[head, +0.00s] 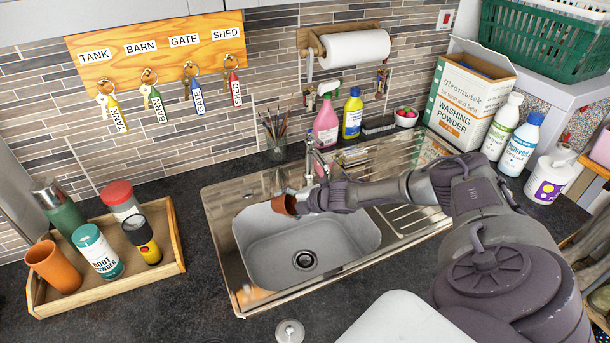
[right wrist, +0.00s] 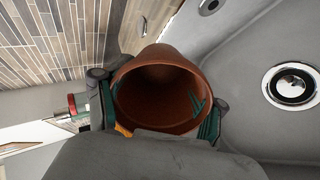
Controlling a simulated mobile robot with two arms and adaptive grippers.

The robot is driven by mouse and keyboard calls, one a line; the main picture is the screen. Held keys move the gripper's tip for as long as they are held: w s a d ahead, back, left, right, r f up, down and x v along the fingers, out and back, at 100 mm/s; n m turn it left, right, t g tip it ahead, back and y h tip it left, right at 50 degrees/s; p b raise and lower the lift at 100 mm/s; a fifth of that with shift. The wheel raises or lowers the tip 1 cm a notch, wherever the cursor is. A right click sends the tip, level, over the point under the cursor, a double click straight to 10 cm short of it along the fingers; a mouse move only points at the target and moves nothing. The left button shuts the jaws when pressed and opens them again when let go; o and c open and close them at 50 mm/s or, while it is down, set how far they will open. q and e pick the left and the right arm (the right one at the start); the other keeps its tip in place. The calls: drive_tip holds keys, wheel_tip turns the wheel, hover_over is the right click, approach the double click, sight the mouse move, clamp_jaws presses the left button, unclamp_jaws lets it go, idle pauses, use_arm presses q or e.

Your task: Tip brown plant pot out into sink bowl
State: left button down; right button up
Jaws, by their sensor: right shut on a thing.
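The brown plant pot (head: 284,205) is held over the back left part of the sink bowl (head: 262,275), tilted on its side. My right gripper (head: 297,203) is shut on it from the right. In the right wrist view the pot (right wrist: 160,88) sits between the fingers of the gripper (right wrist: 158,125), its mouth facing the camera. My left gripper is not in view.
The tap (head: 317,160) stands just behind the pot. A wooden tray (head: 110,284) with a terracotta-coloured cup (head: 53,266), flask and tubs lies left of the sink. Bottles (head: 326,127) and a washing powder box (head: 467,102) stand behind and right.

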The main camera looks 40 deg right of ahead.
sight(280, 206)
drive_tip(key=shift+w+r+g+p, duration=0.2)
drive_tip(key=shift+g+p, duration=0.5)
drive_tip(key=shift+p, duration=1.25)
drive_tip(key=shift+a+f+h, duration=0.1)
drive_tip(key=shift+f+h, duration=0.2)
drive_tip(key=shift+f, duration=0.1)
drive_tip(key=shift+f+g, duration=0.1)
drive_tip(key=shift+g, duration=0.4)
drive_tip(key=shift+f, duration=0.15)
drive_tip(key=shift+w+g+h, duration=0.2)
drive_tip(key=shift+g+h, duration=0.1)
drive_tip(key=shift+g, duration=0.1)
drive_tip(key=shift+a+f, duration=0.1)
drive_tip(key=shift+f, duration=0.05)
drive_tip(key=shift+w+g, duration=0.1)
drive_tip(key=shift+g, duration=0.2)
drive_tip(key=shift+w+a+f+g+h+b, duration=0.15)
drive_tip(key=shift+w+f+g+h+b, duration=0.15)
drive_tip(key=shift+w+f+g+b, duration=0.45)
